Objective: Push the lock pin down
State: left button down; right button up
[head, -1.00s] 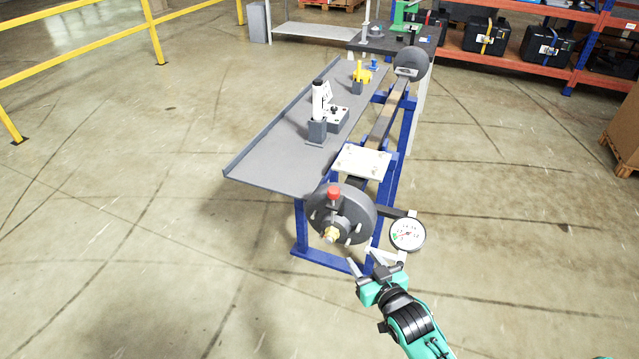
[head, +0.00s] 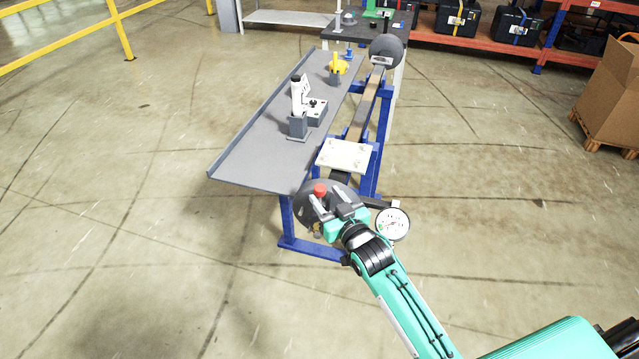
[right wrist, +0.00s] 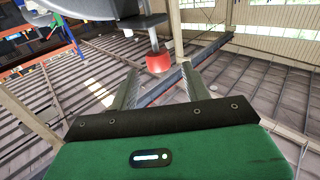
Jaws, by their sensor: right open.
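The red-capped lock pin (head: 320,189) sits at the top of the dark round hub (head: 306,197) on the near end of the blue-framed stand. In the right wrist view the red cap (right wrist: 158,63) shows on a light stem, between and beyond the finger ends. My right gripper (head: 327,199) is open and in front of the hub, close to the pin. I cannot tell whether a finger touches the cap. The gripper and forearm hide much of the hub's lower face. My left gripper is not in view.
A round dial gauge (head: 392,224) stands just right of my right gripper. A white plate (head: 344,155) lies behind the hub. A grey tray table (head: 245,165) with a white-topped device (head: 299,98) is to the left. Floor in front is clear.

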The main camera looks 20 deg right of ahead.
aim_at(323, 192)
jog(key=shift+w+a+p, duration=0.2)
jog(key=shift+w+p, duration=0.05)
jog(key=shift+w, duration=0.85)
jog(key=shift+w+a+p, duration=0.2)
jog(key=shift+w+p, duration=0.05)
jog(key=shift+w, duration=0.8)
grip_shut()
